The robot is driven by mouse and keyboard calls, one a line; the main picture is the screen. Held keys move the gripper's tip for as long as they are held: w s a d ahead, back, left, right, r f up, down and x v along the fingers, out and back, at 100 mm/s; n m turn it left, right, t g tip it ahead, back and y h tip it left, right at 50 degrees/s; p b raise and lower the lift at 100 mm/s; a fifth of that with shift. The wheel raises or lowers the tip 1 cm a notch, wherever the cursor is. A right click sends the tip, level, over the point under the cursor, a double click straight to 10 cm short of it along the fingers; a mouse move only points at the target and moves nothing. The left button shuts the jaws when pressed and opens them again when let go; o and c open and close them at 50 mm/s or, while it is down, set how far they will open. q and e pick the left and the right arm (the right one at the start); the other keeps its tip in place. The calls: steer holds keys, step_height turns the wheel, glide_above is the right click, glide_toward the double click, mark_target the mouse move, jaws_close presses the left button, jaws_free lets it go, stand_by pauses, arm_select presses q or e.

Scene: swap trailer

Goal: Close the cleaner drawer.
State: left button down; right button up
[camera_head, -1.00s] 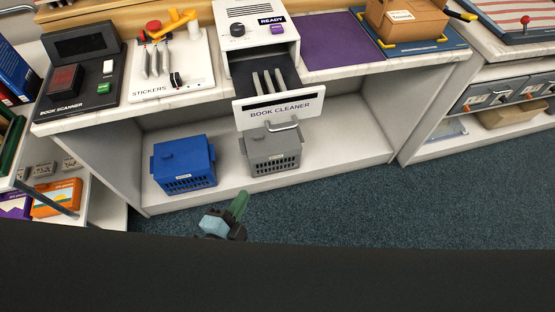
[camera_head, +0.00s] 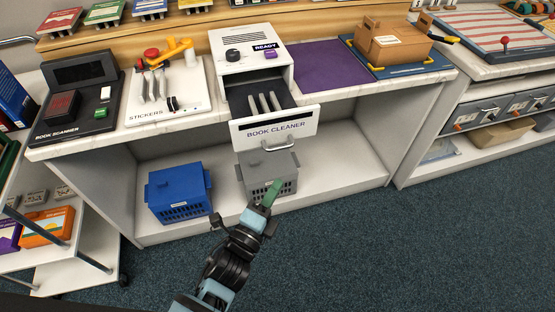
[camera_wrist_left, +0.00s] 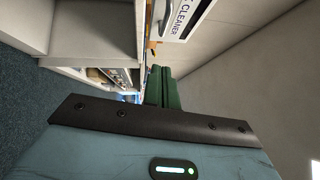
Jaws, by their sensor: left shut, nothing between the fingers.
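The book cleaner (camera_head: 250,62) is a white box on the counter, its panel reading READY. Its drawer (camera_head: 275,128) is pulled out towards me, with the BOOK CLEANER label and a metal bar handle (camera_head: 279,146) on the front. Several grey upright pieces stand inside. My left gripper (camera_head: 272,193) has green fingers, shut and empty. It is below and in front of the drawer, apart from it, and overlaps the grey crate in the head view. My right gripper is not in view.
A blue crate (camera_head: 179,192) and a grey crate (camera_head: 262,168) sit on the shelf below the counter. A sticker station (camera_head: 168,90), a book scanner (camera_head: 78,100) and a purple mat (camera_head: 320,66) are on the counter. The carpet (camera_head: 400,240) at right is clear.

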arm_select(q)
steer(key=w+r, duration=0.1)
steer(key=w, duration=0.6)
steer(key=shift+w+d+p, duration=0.3)
steer(key=shift+p, duration=0.1)
steer(key=shift+r, duration=0.1)
